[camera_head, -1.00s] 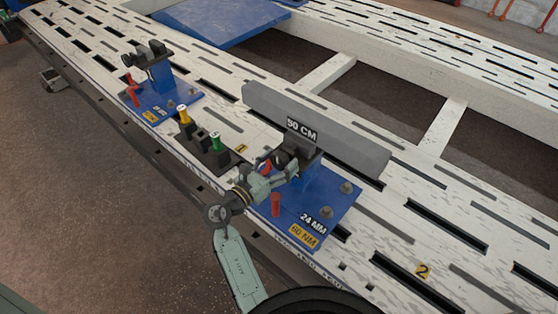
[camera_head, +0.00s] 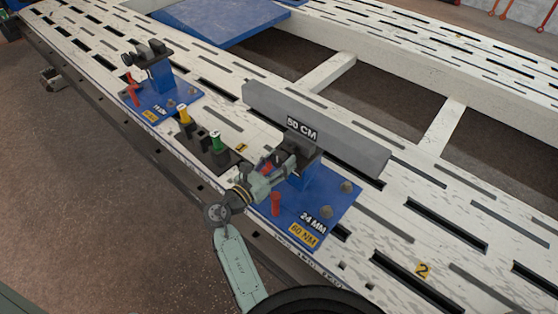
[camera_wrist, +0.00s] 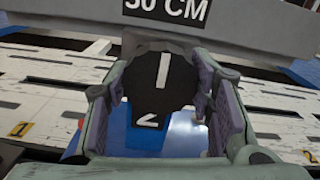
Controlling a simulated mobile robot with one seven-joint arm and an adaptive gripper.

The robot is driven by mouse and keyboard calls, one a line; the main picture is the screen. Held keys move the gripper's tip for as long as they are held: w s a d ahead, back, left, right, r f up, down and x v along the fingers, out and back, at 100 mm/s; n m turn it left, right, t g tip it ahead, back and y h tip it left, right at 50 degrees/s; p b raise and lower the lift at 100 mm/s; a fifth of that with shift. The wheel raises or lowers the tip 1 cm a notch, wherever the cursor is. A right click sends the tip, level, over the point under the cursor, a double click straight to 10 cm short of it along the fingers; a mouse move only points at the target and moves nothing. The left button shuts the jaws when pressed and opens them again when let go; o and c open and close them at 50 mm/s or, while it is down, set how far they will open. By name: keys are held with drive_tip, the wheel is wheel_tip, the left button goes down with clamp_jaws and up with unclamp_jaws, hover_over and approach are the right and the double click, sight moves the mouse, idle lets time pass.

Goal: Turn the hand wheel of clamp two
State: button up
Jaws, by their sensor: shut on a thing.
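The near clamp (camera_head: 318,200) has a blue base with labels reading 24 MM and 60 NM and a dark head against the grey bar. In the head view my gripper (camera_head: 290,160) reaches the clamp from the lower left and hides most of the wheel.
A grey bar (camera_head: 340,135) marked 50 CM lies behind the clamp. A second blue clamp (camera_head: 160,90) stands farther left. A black stand (camera_head: 212,155) with yellow and green pieces is between them. A red handle (camera_head: 275,204) rises beside my gripper. The slotted bench (camera_head: 470,215) is clear at right.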

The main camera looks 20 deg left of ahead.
drive_tip(key=shift+m, duration=0.8)
drive_tip(key=o, duration=1.2)
drive_tip(key=shift+c, duration=0.2)
drive_tip(key=v, duration=1.2)
